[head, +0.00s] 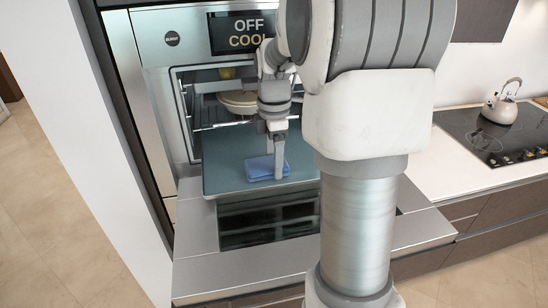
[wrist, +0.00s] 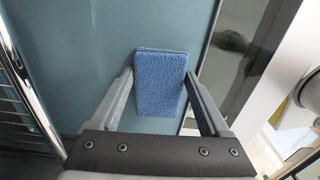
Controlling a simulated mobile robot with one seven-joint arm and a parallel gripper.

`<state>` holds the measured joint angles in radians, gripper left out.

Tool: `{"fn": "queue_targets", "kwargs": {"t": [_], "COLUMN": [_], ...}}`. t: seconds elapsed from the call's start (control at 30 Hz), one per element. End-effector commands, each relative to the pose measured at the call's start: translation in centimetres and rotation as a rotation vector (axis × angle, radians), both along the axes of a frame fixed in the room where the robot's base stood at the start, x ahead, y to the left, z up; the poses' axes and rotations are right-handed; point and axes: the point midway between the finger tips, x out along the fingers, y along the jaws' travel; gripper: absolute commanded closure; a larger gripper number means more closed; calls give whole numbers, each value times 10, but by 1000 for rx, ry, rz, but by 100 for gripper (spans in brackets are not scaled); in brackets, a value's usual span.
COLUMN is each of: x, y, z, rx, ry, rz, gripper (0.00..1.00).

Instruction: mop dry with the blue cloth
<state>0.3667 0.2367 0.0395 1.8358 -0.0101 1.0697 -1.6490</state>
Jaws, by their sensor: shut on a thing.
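A folded blue cloth (head: 258,170) lies flat against the inner face of the lowered oven door (head: 225,150), near its front edge. My gripper (head: 278,172) points down onto the door and is shut on the cloth. In the wrist view the cloth (wrist: 160,82) sits between the two fingers of my gripper (wrist: 159,88), with the teal door surface (wrist: 80,50) behind it. I can make out no clear wet patch on the door; part of it is hidden by the cloth and my arm.
The oven display (head: 238,33) reads OFF COOL. A pale round dish (head: 238,101) stands on a rack inside the oven. A second, dark-fronted oven (head: 262,226) is below the door. A kettle (head: 502,104) stands on the hob (head: 480,131) at right.

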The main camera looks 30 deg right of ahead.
Motion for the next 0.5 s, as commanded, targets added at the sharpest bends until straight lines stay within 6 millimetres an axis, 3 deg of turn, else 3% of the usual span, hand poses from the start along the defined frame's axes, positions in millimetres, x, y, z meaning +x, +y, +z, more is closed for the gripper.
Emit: {"fn": "queue_targets", "kwargs": {"t": [0.5], "x": [0], "y": [0], "z": [-7], "rx": [0], "ry": [0], "rz": [0], "gripper": [64]}}
